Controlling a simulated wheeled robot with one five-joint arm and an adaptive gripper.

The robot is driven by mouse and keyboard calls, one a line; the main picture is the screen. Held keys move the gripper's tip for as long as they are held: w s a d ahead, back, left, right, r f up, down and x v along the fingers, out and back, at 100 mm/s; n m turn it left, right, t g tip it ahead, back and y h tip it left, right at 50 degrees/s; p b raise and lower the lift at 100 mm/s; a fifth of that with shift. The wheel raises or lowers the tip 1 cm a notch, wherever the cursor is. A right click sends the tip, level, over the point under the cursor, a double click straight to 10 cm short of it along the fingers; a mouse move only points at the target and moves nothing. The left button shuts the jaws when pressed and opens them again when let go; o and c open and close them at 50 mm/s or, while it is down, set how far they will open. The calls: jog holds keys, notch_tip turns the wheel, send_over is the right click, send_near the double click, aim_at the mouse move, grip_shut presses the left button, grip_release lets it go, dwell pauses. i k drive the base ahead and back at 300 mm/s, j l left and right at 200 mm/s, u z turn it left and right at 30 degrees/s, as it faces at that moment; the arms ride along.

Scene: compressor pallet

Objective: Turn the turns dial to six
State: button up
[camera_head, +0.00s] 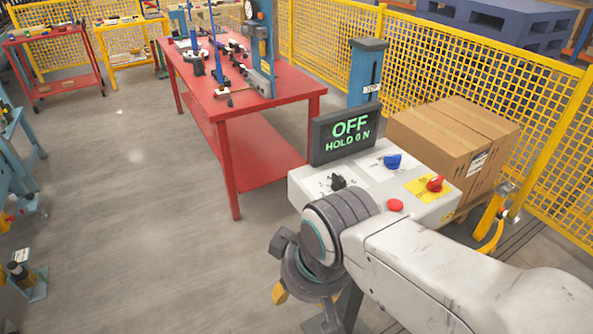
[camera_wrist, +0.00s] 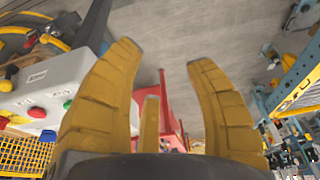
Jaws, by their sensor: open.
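A pale control box (camera_head: 368,192) stands right of centre in the head view. On its top are a black dial (camera_head: 338,182) at the left, a blue dial (camera_head: 392,161) at the back, a red dial (camera_head: 435,184) on a yellow plate and a red button (camera_head: 395,205). I cannot tell which is the turns dial; the markings are too small to read. A dark display (camera_head: 345,133) behind reads "OFF" and "HOLD 0 N". My gripper (camera_wrist: 162,55) is open and empty, apart from the dials. The box (camera_wrist: 40,80) shows left of my fingers in the wrist view.
A red workbench (camera_head: 285,82) with tools stands behind the display. Cardboard boxes (camera_head: 455,145) and a yellow mesh fence (camera_head: 480,70) are at the right. A blue post (camera_head: 365,70) rises behind the box. The grey floor (camera_head: 110,210) at the left is mostly clear.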

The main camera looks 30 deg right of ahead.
aim_at(339, 183)
jog(key=i+j, duration=0.15)
jog(key=i, duration=0.25)
jog(key=i+j, duration=0.1)
jog(key=i, duration=0.3)
jog(key=i+j, duration=0.15)
jog(key=i, duration=0.3)
